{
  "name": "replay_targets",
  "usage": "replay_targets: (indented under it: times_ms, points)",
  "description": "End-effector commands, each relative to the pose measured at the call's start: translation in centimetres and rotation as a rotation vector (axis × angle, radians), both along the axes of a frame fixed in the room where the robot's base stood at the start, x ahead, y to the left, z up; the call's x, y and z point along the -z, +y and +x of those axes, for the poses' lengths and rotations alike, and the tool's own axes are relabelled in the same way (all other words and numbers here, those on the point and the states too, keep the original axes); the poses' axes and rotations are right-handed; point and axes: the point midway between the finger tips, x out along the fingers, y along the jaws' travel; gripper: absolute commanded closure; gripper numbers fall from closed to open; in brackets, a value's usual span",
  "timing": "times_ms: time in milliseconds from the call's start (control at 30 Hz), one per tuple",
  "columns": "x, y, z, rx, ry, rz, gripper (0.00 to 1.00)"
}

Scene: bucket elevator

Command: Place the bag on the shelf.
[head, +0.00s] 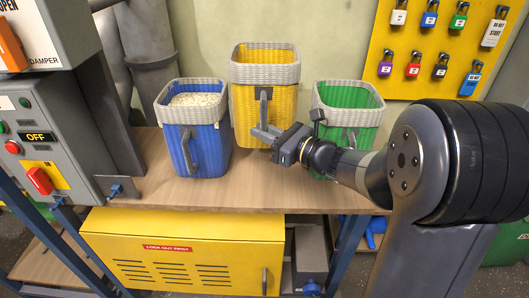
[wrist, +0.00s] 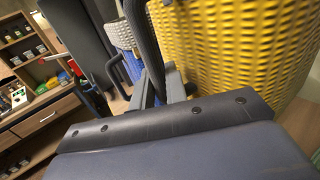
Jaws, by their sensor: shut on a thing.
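The yellow woven bag (head: 280,104), with a grey rim and a dark handle on its front, is in the middle of the head view. It fills the upper right of the wrist view (wrist: 235,50). My gripper (head: 264,132) is shut on the lower part of its handle (wrist: 143,40), the fingers reaching in from the right. The bag looks upright. I cannot tell whether its base touches the wooden shelf (head: 240,195). A similar blue bag (head: 205,140) with pale contents stands to the left. A green bag (head: 352,96) stands to the right, partly hidden by my arm.
A grey control box (head: 45,135) with a red switch is at the left, beside grey pipes (head: 146,40). A yellow padlock board (head: 440,50) hangs at the back right. A yellow cabinet (head: 185,262) is below the shelf. The shelf's front strip is clear.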

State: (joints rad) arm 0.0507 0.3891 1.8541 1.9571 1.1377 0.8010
Motion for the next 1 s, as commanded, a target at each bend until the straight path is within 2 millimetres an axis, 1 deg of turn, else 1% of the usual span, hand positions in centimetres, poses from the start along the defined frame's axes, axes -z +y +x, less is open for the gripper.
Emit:
replay_targets:
  times_ms: [100,200,400,633,767,1000]
  points:
    - [2.4,0.0,0.0,0.0,0.007,0.0,1.0]
    - [3.9,0.0,0.0,0.0,0.005,0.001,1.0]
    - [5.5,0.0,0.0,0.0,0.002,0.002,1.0]
    - [8.5,0.0,0.0,0.001,0.004,0.001,1.0]
    - [9.1,0.0,0.0,0.001,0.0,0.001,1.0]
    - [9.1,0.0,0.0,0.001,-0.001,0.001,1.0]
